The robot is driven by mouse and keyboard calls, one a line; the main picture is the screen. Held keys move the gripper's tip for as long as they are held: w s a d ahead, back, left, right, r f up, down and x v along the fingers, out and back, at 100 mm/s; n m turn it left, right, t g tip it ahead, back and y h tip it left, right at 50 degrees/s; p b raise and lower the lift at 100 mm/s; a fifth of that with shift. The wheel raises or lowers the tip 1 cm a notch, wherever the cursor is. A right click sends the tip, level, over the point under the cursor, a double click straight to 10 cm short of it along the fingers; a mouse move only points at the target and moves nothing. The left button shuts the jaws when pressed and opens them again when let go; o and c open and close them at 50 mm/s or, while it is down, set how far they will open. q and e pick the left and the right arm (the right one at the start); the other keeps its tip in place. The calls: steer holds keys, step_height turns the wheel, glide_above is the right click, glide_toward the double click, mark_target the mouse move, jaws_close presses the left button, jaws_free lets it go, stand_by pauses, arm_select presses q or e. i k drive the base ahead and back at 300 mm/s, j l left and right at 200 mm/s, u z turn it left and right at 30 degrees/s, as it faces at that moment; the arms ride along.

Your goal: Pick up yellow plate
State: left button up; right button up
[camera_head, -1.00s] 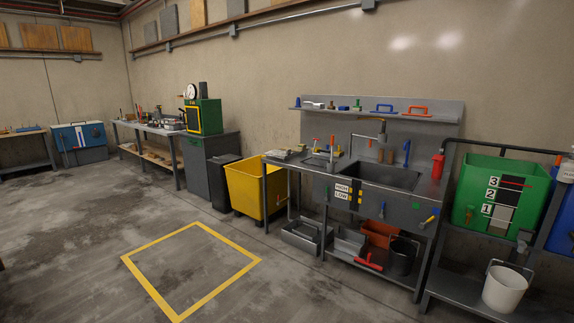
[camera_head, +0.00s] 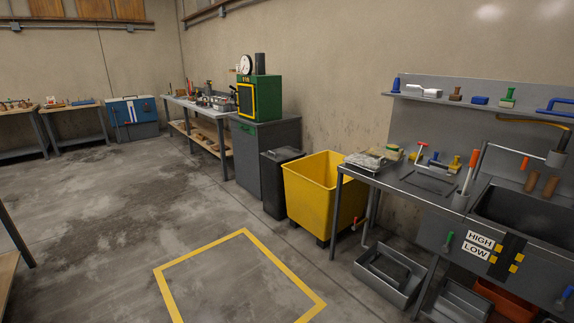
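Neither of my grippers is in view. I cannot make out a clear yellow plate in the head view. The yellow things that show are a large open yellow bin (camera_head: 311,199) on the floor by the sink bench, a yellow square outline (camera_head: 240,280) painted on the floor, and a small yellow-handled tool (camera_head: 454,163) on the sink counter. A green machine (camera_head: 259,98) with a yellow-framed front stands on a grey cabinet. Small items on the far benches are too small to tell apart.
The grey sink bench (camera_head: 400,183) fills the right, with grey trays (camera_head: 390,272) beneath it. A dark bin (camera_head: 279,182) and a grey cabinet (camera_head: 263,153) stand left of the yellow bin. A long workbench (camera_head: 200,105) lines the back wall. The middle floor is clear.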

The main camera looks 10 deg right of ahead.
mark_target(390, 155)
steer(key=i+j+z, duration=0.1)
steer(key=i+z, duration=0.3)
steer(key=i, duration=0.15)
steer(key=i+j+z, duration=0.25)
steer(key=i+z, duration=0.15)
steer(key=i+j+z, duration=0.4)
steer(key=i+j, duration=0.05)
steer(key=i, duration=0.1)
